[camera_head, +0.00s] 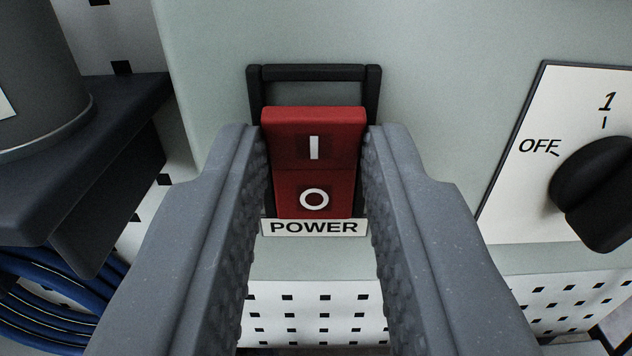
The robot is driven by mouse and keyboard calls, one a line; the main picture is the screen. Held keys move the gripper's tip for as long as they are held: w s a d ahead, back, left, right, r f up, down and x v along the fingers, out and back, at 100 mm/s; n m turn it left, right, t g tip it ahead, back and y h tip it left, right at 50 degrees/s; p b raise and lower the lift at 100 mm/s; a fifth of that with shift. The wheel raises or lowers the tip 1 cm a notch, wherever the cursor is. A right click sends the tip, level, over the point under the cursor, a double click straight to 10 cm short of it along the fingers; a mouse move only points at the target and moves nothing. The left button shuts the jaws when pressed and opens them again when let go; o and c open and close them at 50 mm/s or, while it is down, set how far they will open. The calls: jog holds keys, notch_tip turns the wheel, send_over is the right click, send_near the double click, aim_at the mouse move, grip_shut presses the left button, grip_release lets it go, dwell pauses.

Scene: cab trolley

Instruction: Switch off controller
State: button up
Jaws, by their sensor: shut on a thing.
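The red power rocker switch (314,165) sits in a black frame on a pale grey-green controller box (450,60). Its upper half carries a white "I" and its lower half a white "O". The upper half looks to stand out further than the lower half. A white "POWER" label (313,228) is just below it. My gripper (315,150) is shut on the switch, with one ribbed grey finger at its left side and one at its right. The fingers hide the frame's lower sides.
A black rotary knob (597,190) on a white plate marked "OFF" and "1" is at the right. A dark shelf (70,165) bearing a grey cylinder (40,75) is at the left, above coiled blue cable (50,300). White perforated panel (315,310) shows below the box.

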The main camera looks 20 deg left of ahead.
jog(key=shift+f, duration=0.1)
dwell(0.3)
jog(key=o, duration=1)
jog(key=shift+s, duration=0.1)
jog(key=v, duration=0.4)
jog(key=b+v, duration=0.1)
jog(key=v, duration=0.8)
jog(key=shift+s+d+f+b, duration=0.1)
jog(key=shift+s+f+b, duration=0.2)
jog(key=shift+f+b, duration=0.1)
jog(key=shift+r, duration=0.1)
